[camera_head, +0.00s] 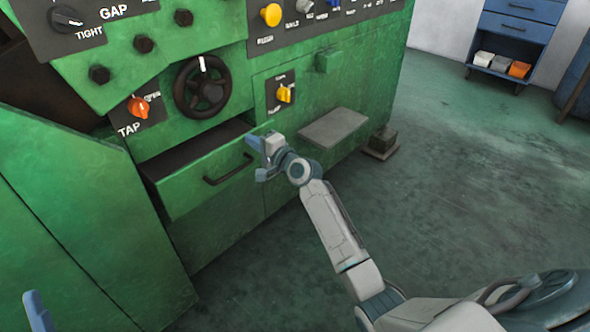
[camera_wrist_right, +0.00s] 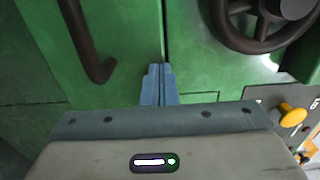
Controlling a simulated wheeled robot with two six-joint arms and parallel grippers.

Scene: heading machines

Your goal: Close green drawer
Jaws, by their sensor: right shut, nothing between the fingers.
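The green drawer (camera_head: 208,182) in the green machine stands partly open, its dark inside showing behind the front. Its dark bar handle (camera_head: 228,168) also shows in the right wrist view (camera_wrist_right: 88,45). My right gripper (camera_head: 254,146) is at the right end of the drawer front, to the right of the handle. Its blue fingers (camera_wrist_right: 158,85) are together and empty, pointing at the green surface by a dark seam. I cannot tell whether they touch it. A blue tip of my left gripper (camera_head: 38,312) shows at the lower left; the rest is out of view.
A black handwheel (camera_head: 202,87), an orange TAP knob (camera_head: 138,106) and a yellow knob (camera_head: 284,93) sit above the drawer. A grey plate (camera_head: 333,128) juts out on the right. Open floor (camera_head: 470,190) lies to the right, with a blue cabinet (camera_head: 515,28) beyond.

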